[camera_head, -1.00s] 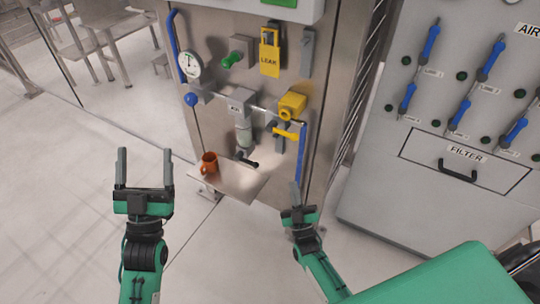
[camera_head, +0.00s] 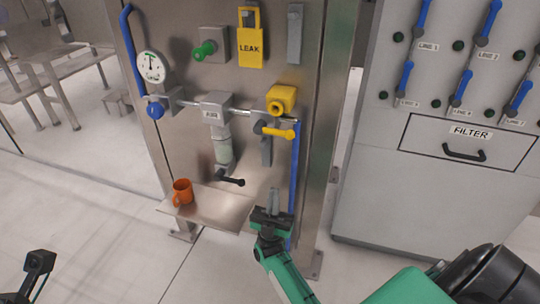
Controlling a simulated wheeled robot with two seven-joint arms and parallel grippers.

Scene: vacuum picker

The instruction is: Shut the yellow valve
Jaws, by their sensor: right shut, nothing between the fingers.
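The yellow valve handle (camera_head: 280,132) is on the front of the steel cabinet, below a yellow block-shaped fitting (camera_head: 283,99) on the pipe. The handle lies roughly level, its rounded end pointing right, beside a blue vertical pipe. My right gripper (camera_head: 273,200) is below the handle, apart from it, with its fingers pointing up and shut on nothing. It is just right of the small steel shelf. At the lower left a dark piece of my left arm shows; the left gripper's fingers cannot be made out.
An orange mug (camera_head: 182,192) stands on the steel shelf (camera_head: 222,211). Above it is a filter unit with a black lever (camera_head: 230,180). A round gauge (camera_head: 151,67), a green knob (camera_head: 205,50) and a yellow LEAK tag (camera_head: 250,47) are higher up. A grey panel with a FILTER drawer (camera_head: 467,145) stands right.

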